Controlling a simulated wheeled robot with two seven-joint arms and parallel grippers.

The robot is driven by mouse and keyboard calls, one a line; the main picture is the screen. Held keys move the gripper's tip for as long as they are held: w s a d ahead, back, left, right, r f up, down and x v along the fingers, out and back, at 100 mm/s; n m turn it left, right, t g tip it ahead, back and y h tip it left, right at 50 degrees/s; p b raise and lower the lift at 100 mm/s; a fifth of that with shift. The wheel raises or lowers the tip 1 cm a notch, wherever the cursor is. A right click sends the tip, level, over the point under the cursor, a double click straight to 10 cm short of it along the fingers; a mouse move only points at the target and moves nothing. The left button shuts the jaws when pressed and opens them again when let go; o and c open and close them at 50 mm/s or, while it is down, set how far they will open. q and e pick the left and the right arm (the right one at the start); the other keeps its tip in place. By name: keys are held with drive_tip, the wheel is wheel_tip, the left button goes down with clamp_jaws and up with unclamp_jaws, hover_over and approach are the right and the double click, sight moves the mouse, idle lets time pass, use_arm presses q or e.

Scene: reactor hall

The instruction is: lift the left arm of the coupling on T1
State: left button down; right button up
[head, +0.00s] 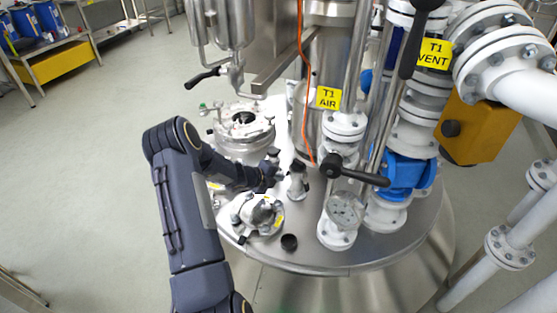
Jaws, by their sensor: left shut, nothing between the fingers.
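The T1 vessel has a round shiny steel lid (310,258). A small upright metal fitting (298,185), which looks like the coupling, stands near the middle of the lid. Its arms are too small to tell apart. My left gripper (274,170) reaches in from the left and is shut and empty, with its dark fingers close to the left side of this fitting. I cannot tell whether they touch it. My wrist hides part of the lid behind it. My right gripper is out of view.
A flanged port (262,214) and a loose-looking black cap (289,242) are in front of the fitting. An orange cable (306,110) hangs behind. Open floor lies left.

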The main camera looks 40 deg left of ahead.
use_arm(q)
drive_tip(key=shift+b+x, duration=0.65)
drive_tip(key=shift+x, duration=0.65)
drive_tip(key=shift+s+r, duration=0.1)
drive_tip(key=shift+f, duration=0.6)
drive_tip(key=s, duration=0.4)
drive_tip(key=s+a, duration=0.1)
drive_tip(key=s, duration=0.1)
drive_tip(key=shift+s+a+f+p, duration=0.1)
drive_tip(key=shift+s+p, duration=0.15)
drive_tip(key=shift+p, duration=0.05)
drive_tip(key=shift+s, duration=0.35)
drive_tip(key=shift+w, duration=0.1)
